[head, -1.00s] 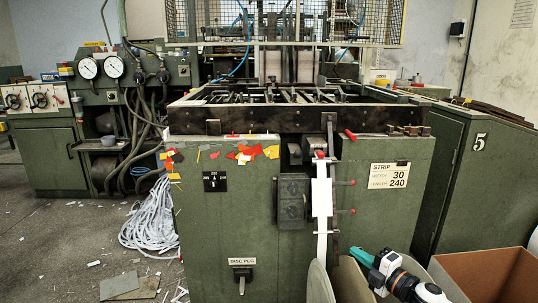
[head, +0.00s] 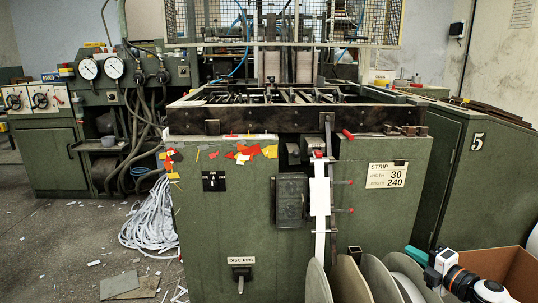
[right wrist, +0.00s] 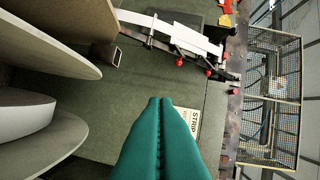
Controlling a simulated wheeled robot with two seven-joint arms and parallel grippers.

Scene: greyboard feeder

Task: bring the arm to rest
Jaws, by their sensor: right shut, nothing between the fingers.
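My right gripper (head: 417,256) has teal fingers and is at the lower right of the head view, beside the grey discs. In the right wrist view its two teal fingers (right wrist: 160,110) lie together, shut with nothing between them. They point toward the green front of the feeder machine (head: 240,220), with free space around the tips. My left gripper is not in view.
Several grey discs (head: 347,278) stand on edge in front of the machine, close to my right gripper. A cardboard box (head: 510,262) is at the lower right. A white strip (head: 320,197) hangs down the machine front. Floor at left has scraps.

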